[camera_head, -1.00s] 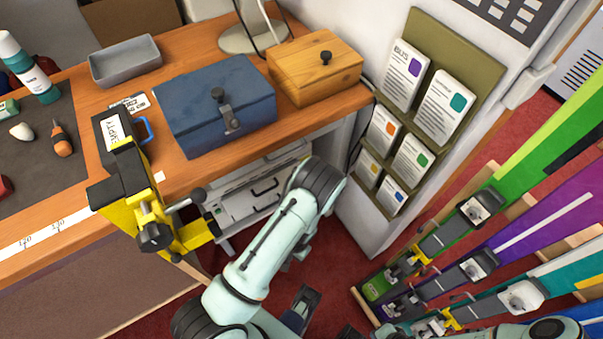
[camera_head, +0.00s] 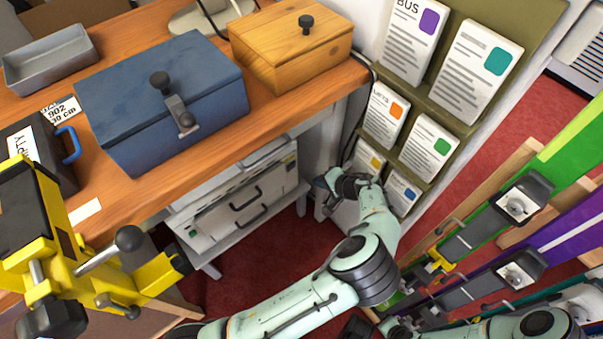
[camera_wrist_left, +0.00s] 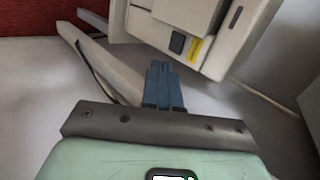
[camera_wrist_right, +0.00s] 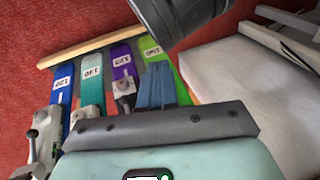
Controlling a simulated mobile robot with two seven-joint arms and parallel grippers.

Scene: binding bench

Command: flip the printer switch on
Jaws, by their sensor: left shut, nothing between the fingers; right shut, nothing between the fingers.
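The printer (camera_head: 235,205) is a pale grey machine with dark handles, on a low shelf under the bench. In the left wrist view its casing (camera_wrist_left: 195,15) shows at the top, with a small dark switch (camera_wrist_left: 177,42) beside a yellow label. Whether the switch is on or off cannot be told. My left gripper (camera_head: 322,184) is shut and empty, right of the printer; its blue fingers (camera_wrist_left: 163,72) point toward the casing just below the switch, seemingly apart from it. My right gripper (camera_wrist_right: 155,75) is shut and empty, near the coloured strips.
The bench (camera_head: 215,115) carries a blue box (camera_head: 165,95) and a wooden box (camera_head: 290,45) above the printer. A yellow clamp device (camera_head: 75,250) sits at the bench's front edge. A card rack (camera_head: 450,85) is on the wall at right. Coloured strips (camera_head: 560,155) stand at the right.

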